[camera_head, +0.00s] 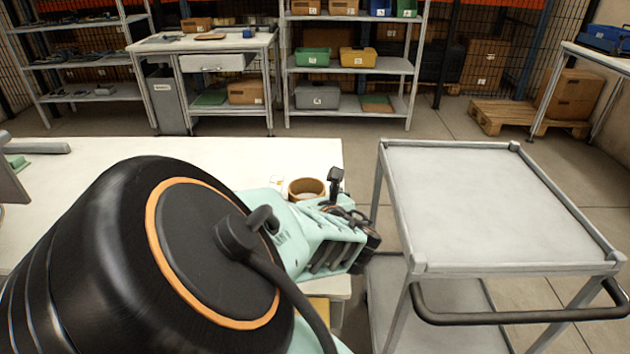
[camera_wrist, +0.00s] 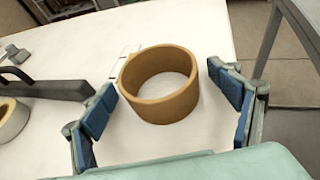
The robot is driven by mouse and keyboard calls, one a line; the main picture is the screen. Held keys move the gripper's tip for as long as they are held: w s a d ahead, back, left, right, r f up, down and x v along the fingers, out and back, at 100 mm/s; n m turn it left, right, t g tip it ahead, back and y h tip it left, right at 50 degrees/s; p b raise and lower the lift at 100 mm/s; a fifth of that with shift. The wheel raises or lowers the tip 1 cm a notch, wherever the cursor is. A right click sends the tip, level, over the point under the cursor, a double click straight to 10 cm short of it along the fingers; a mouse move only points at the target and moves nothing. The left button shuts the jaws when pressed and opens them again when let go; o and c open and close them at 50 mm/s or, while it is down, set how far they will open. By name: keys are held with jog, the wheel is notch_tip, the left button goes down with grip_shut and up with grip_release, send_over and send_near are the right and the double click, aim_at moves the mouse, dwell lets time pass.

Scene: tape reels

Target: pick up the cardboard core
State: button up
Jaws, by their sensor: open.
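The cardboard core (camera_wrist: 172,107) is a short brown ring standing on its end on the white table. In the wrist view it lies between the two blue-padded fingers of my gripper (camera_wrist: 168,112), which are open with a gap on each side of it. In the head view the core (camera_head: 306,187) shows just beyond my gripper (camera_head: 345,215), near the table's right side. The fingers are mostly hidden there by my own arm.
The white table (camera_head: 250,158) has free room behind the core. A dark tape dispenser (camera_wrist: 40,88) and a pale roll (camera_wrist: 12,118) are at the left in the wrist view. A grey cart (camera_head: 480,190) stands to the right, its top empty.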

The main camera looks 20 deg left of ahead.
jog(key=shift+w+a, duration=0.1)
jog(key=shift+c, duration=0.3)
jog(key=c, duration=1.2)
jog(key=shift+o, duration=0.2)
jog(key=shift+r, duration=0.15)
